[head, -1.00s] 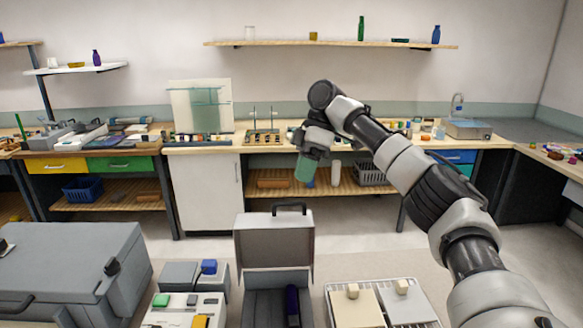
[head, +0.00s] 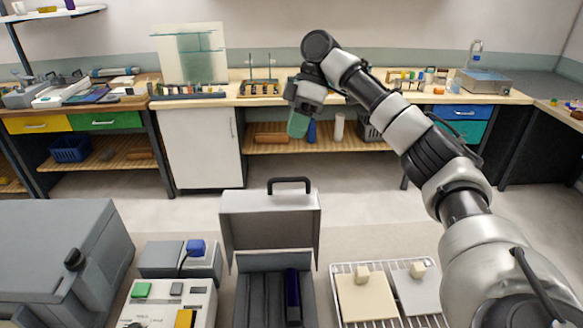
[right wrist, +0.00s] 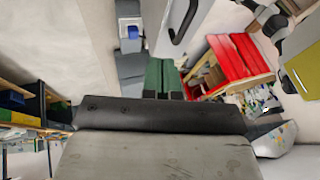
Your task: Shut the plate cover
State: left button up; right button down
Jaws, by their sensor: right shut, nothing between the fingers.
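The plate cover (head: 268,217) appears to be the grey hinged lid of the open case in the lower middle of the head view. It stands upright, with a black handle (head: 290,181) on its top edge. The open case (head: 251,300) below it holds a dark blue upright piece (head: 293,294) on its right side. My right gripper (head: 298,124) hangs above and beyond the cover, with green fingers pointing down, apart from it. Its green fingers (right wrist: 163,78) are together and empty in the right wrist view. My left gripper is out of view.
A device with a blue knob (head: 196,247) and a large grey box (head: 60,250) stand left of the case. A wire rack (head: 341,267) with two knobbed plates is on the right. Open floor (head: 365,195) lies between these and the back bench (head: 345,96).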

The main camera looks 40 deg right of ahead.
jog(key=s+a+f+p, duration=0.2)
jog(key=s+a+f, duration=0.1)
jog(key=f, duration=0.2)
jog(key=shift+s+a+f, duration=0.15)
jog(key=shift+a+f, duration=0.15)
jog(key=shift+f, duration=0.1)
jog(key=shift+s+a, duration=0.1)
